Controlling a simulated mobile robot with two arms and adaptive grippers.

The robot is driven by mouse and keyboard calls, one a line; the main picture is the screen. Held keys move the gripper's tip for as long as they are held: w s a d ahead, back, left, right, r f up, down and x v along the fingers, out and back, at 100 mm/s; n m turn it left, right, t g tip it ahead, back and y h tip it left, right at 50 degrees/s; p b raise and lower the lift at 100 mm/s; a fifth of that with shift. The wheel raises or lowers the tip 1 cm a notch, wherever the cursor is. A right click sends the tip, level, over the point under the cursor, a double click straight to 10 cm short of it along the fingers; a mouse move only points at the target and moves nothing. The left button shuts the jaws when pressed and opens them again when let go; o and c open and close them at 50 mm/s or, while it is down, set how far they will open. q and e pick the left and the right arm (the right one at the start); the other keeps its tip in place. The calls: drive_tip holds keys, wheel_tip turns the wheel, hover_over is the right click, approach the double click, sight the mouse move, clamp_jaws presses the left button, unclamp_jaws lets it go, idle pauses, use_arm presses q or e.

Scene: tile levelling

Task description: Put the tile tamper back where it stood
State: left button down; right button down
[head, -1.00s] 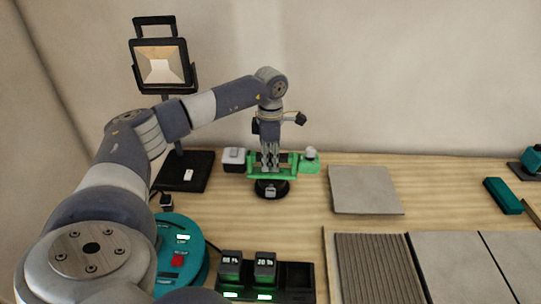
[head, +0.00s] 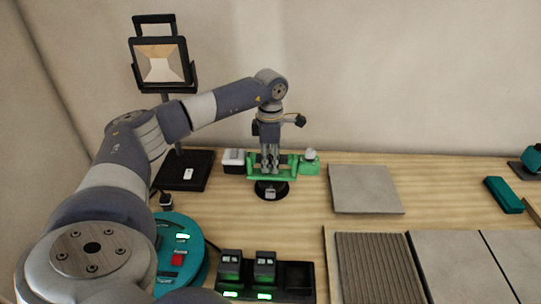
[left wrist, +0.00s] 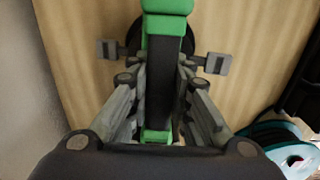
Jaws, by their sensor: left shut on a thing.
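The tile tamper is a green tool (head: 287,172) with a black grip, in the middle back of the head view. My left gripper (head: 270,168) points down and is shut on it. In the left wrist view the tamper's black grip (left wrist: 165,75) runs between the two fingers, with green parts at both ends. A round black disc (head: 271,191) shows right under the tamper; I cannot tell whether it touches the bench. My right gripper is not in view.
A work lamp (head: 160,62) stands at the left back. A grey tile (head: 366,189) lies right of the tamper. A teal round device (head: 178,245) and a black charger (head: 293,278) are in front. A teal block (head: 503,194) lies far right. Bare wood (head: 440,190) lies between.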

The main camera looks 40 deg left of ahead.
use_arm(q)
drive_tip(key=shift+r, duration=0.1)
drive_tip(key=c, duration=1.4)
unclamp_jaws()
drive_tip(key=shift+s, duration=0.1)
wheel_tip(320, 180, up, 12)
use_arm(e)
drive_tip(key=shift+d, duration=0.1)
use_arm(q)
drive_tip(key=shift+r, duration=0.15)
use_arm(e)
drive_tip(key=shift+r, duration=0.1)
